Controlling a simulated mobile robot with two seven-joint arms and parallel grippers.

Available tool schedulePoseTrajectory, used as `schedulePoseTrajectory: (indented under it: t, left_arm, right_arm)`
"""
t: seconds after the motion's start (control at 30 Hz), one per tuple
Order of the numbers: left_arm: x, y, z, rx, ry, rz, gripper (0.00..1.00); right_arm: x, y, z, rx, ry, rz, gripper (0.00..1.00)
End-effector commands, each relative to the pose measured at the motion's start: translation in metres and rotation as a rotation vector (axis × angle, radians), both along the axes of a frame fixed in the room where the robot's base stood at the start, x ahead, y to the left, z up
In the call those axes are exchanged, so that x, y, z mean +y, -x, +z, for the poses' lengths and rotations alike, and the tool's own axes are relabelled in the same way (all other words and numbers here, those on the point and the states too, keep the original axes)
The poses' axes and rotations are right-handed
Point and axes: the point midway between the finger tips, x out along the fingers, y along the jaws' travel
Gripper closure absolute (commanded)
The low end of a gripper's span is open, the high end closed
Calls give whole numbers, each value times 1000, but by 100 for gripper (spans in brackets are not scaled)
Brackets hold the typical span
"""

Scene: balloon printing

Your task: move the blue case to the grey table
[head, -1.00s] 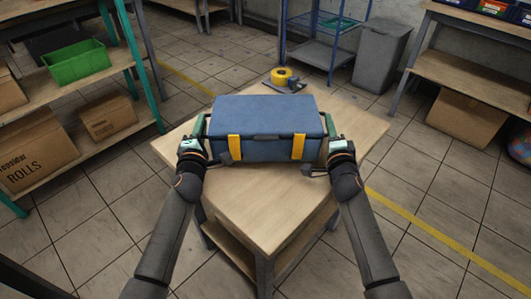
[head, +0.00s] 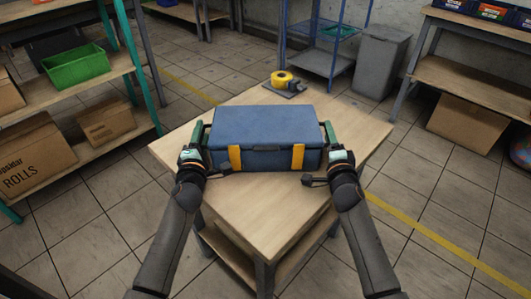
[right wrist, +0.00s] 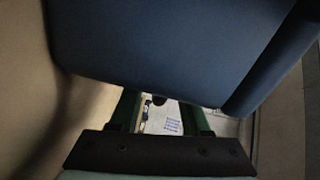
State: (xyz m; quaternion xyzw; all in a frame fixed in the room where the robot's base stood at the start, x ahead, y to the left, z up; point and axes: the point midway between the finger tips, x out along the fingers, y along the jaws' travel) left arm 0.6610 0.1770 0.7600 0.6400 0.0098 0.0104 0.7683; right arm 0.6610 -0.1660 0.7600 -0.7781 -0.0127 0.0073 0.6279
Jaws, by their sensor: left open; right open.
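The blue case (head: 262,130) with two yellow latches sits upright on a table with a pale wooden top (head: 265,205) and grey legs. My left gripper (head: 204,137) is open at the case's left end. My right gripper (head: 329,136) is open at its right end. In the right wrist view, the case (right wrist: 170,45) fills the upper part and hides the tips of the spread green fingers of my right gripper (right wrist: 162,108). Whether the fingers touch the case cannot be told.
A yellow tape roll (head: 281,79) lies on a dark item behind the case. A shelf with a green bin (head: 76,67) and cardboard boxes stands left. A grey bin (head: 380,61) and blue rack (head: 325,55) stand behind. The tabletop's front is clear.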

Motion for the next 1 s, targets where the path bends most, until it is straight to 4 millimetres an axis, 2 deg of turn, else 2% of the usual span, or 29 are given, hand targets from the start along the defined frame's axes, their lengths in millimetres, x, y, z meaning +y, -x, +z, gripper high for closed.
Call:
schedulePoseTrajectory:
  t: [0.17, 0.33, 0.8, 1.0]
  left_arm:
    - [0, 1, 0, 0, -1, 0, 53]
    - [1, 12, -1, -1, -4, 1, 53]
    - [-3, 94, -1, 2, -1, -2, 53]
    - [-3, 115, 0, 0, -1, 0, 53]
  right_arm:
    - [0, 0, 0, 0, -1, 0, 53]
    - [0, 0, 0, 0, -1, 0, 53]
    - [0, 0, 0, 0, -1, 0, 53]
    - [0, 0, 0, 0, -1, 0, 53]
